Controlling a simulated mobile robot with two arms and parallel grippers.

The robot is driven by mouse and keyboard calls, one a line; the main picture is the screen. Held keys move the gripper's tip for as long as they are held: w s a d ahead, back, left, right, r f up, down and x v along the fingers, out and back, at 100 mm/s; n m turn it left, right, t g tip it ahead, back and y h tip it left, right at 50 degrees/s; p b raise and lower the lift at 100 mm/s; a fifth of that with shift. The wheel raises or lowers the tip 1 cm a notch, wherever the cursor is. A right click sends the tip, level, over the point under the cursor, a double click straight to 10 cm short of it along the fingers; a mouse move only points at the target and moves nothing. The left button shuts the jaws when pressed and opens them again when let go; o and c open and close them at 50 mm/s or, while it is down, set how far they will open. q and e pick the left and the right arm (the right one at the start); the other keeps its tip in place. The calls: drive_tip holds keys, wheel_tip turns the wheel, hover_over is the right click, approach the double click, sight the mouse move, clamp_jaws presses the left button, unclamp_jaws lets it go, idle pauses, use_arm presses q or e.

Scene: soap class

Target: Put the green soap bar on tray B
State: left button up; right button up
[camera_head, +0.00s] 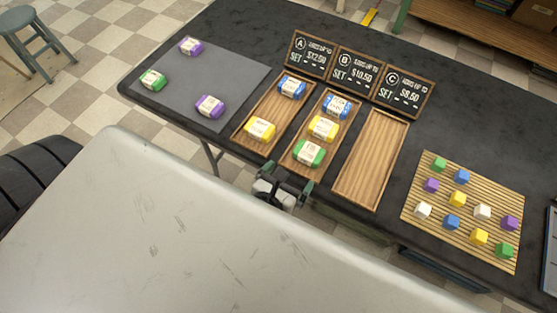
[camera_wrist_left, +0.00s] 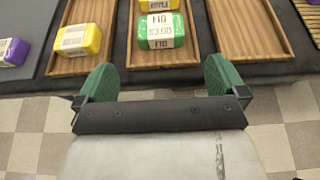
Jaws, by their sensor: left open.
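A green soap bar (camera_head: 309,153) lies at the near end of tray B (camera_head: 292,161), the middle wooden tray, below a yellow bar (camera_head: 323,128) and a blue bar (camera_head: 337,106). Another green soap bar (camera_head: 152,80) lies on the grey mat (camera_head: 225,66). My left gripper (camera_head: 284,186) is just off the table's near edge, by tray B. In the left wrist view its green fingers (camera_wrist_left: 161,84) are apart and empty, with the tray's green bar (camera_wrist_left: 161,32) ahead of them. My right gripper is not in view.
Tray A (camera_head: 271,108) holds a blue and a yellow bar. Tray C (camera_head: 371,160) is empty. Price signs (camera_head: 356,70) stand behind the trays. Purple bars (camera_head: 210,106) lie on the mat. A slatted mat (camera_head: 433,230) with small coloured cubes is at the right.

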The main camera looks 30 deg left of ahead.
use_arm(q)
drive_tip(key=shift+s, duration=0.15)
drive_tip(key=s+a+f+n+g, duration=0.25)
drive_tip(key=f+n, duration=0.25)
drive_tip(key=f, duration=0.4)
drive_tip(key=s+a+f+n+g, duration=0.1)
drive_tip(key=s+f+n+g, duration=0.15)
drive_tip(key=f+n, duration=0.4)
drive_tip(key=s+a+f+n+g, duration=0.1)
drive_tip(key=s+f+n+g, duration=0.2)
drive_tip(key=f, duration=0.7)
drive_tip(key=s+a+f+n+g, duration=0.2)
drive_tip(key=s+f+n, duration=0.4)
drive_tip(key=s+n, duration=0.3)
drive_tip(key=s+a+f+n+g, duration=0.2)
drive_tip(key=s+a+f+n, duration=0.1)
drive_tip(key=s+f+n, duration=0.4)
drive_tip(key=s+n, duration=0.3)
drive_tip(key=shift+a+g, duration=0.2)
drive_tip(key=shift+g, duration=0.1)
drive_tip(key=shift+n, duration=0.25)
